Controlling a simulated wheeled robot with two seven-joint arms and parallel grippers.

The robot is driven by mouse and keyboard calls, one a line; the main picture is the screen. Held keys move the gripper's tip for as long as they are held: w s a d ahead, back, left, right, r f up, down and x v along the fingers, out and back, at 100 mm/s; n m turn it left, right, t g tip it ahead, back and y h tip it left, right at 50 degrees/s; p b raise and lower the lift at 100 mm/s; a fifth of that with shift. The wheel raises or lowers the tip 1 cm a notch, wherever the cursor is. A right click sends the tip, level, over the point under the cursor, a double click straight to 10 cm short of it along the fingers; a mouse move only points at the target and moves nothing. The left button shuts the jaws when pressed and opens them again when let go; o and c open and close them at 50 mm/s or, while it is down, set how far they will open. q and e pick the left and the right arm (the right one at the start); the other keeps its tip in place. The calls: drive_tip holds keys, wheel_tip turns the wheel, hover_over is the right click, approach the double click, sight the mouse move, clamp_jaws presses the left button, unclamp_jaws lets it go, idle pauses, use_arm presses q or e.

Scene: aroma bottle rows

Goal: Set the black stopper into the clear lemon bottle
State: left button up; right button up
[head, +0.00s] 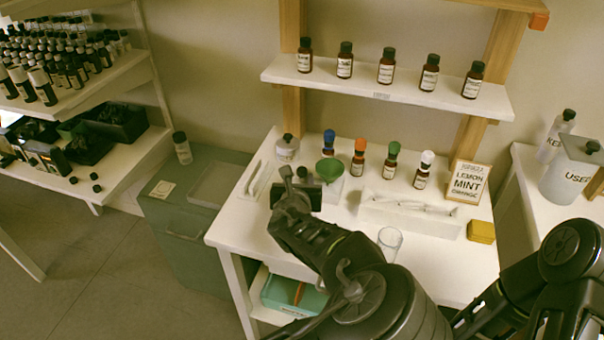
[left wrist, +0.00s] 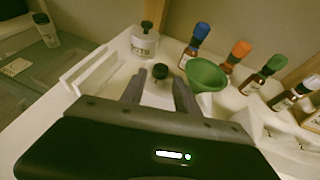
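A small black stopper (left wrist: 160,71) shows between and just beyond the fingertips of my left gripper (left wrist: 158,88) in the left wrist view. The fingers are apart, with gaps on both sides of it. A pale or clear body shows below the stopper; I cannot tell whether it is a bottle. In the head view the left gripper (head: 298,182) is over the left part of the white table, left of the green funnel (head: 329,169), and largely hides what is under it. I cannot make out a clear bottle labelled lemon. My right gripper is out of view.
A clear jar with a black knob (head: 287,148) stands behind. Bottles with blue, orange (head: 358,158), green and white caps stand right of it. A white rack (head: 408,214), a glass (head: 390,243), a yellow block (head: 481,232) and a LEMON MINT sign (head: 468,182) are to the right.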

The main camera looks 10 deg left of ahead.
sight(302, 171)
use_arm(q)
drive_tip(key=shift+p+x, duration=0.45)
drive_tip(key=shift+x, duration=2.2)
drive_tip(key=shift+r, duration=0.1)
drive_tip(key=shift+c, duration=0.5)
clamp_jaws()
